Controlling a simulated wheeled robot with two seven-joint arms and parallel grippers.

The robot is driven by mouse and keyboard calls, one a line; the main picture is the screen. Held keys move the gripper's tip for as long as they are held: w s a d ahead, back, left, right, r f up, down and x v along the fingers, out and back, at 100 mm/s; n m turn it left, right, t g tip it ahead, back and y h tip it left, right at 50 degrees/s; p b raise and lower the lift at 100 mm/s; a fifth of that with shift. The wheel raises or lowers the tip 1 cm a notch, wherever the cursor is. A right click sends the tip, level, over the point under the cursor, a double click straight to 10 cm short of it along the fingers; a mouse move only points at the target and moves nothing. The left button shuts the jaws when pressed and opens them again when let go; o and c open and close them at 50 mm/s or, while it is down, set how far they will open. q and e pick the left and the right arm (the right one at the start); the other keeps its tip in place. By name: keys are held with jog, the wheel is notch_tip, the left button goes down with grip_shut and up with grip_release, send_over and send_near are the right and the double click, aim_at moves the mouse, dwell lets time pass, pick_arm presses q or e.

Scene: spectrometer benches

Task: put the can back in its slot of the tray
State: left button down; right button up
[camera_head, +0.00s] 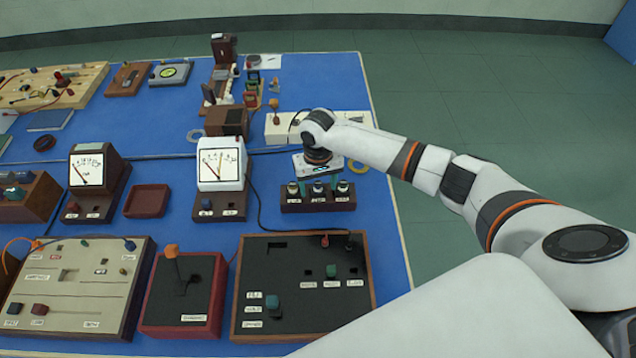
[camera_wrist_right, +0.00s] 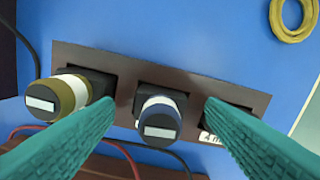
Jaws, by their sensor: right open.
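The tray is a dark brown block (camera_head: 318,205) with three labelled slots, near the right edge of the blue bench; its top also shows in the wrist view (camera_wrist_right: 125,72). A blue can with a pale label on its cap (camera_wrist_right: 160,120) stands in the middle slot. A gold can (camera_wrist_right: 65,97) stands in the left slot. In the head view a third can (camera_head: 343,187) shows at the right slot; the right finger covers that spot in the wrist view. My right gripper (camera_wrist_right: 158,105) is open, its teal fingers either side of the blue can, apparently apart from it. My left gripper is out of view.
A white-faced meter (camera_head: 221,165) stands left of the tray, with a dark cable between. A black panel box (camera_head: 300,285) is in front. A small dark red tray (camera_head: 147,201) is farther left.

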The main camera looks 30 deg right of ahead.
notch_tip(320, 180, up, 12)
jog(key=b, duration=0.1)
dwell(0.5)
dwell(0.4)
